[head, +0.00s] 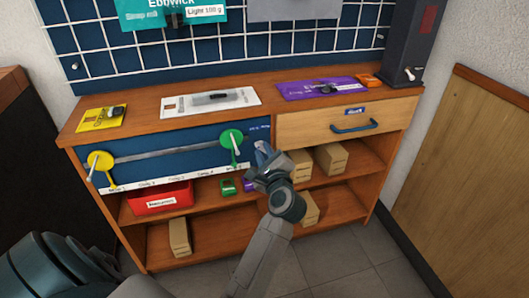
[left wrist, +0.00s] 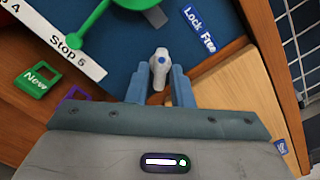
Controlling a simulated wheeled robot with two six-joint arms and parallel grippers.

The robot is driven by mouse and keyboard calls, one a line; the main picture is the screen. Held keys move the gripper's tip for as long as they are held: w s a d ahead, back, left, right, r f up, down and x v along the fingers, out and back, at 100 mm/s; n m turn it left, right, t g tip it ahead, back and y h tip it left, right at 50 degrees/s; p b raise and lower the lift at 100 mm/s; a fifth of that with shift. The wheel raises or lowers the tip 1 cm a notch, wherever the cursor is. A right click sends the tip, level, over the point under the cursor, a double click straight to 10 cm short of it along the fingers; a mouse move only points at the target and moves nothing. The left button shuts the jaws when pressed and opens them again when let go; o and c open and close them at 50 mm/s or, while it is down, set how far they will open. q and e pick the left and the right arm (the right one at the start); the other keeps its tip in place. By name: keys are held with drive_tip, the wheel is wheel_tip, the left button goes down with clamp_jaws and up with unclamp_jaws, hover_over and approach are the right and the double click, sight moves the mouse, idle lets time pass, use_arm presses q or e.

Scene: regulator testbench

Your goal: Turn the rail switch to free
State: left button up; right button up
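In the head view my left gripper (head: 262,158) is at the panel's right end and mostly hides the switch. My right gripper is not in view.
A grey rail (head: 170,152) runs between a yellow disc (head: 100,160) and a green disc (head: 231,140). The drawer (head: 305,130) with a blue handle is to the right. A red bin (head: 160,199) and several wooden blocks (head: 331,158) are on the shelves below.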

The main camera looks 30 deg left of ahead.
use_arm(q)
clamp_jaws()
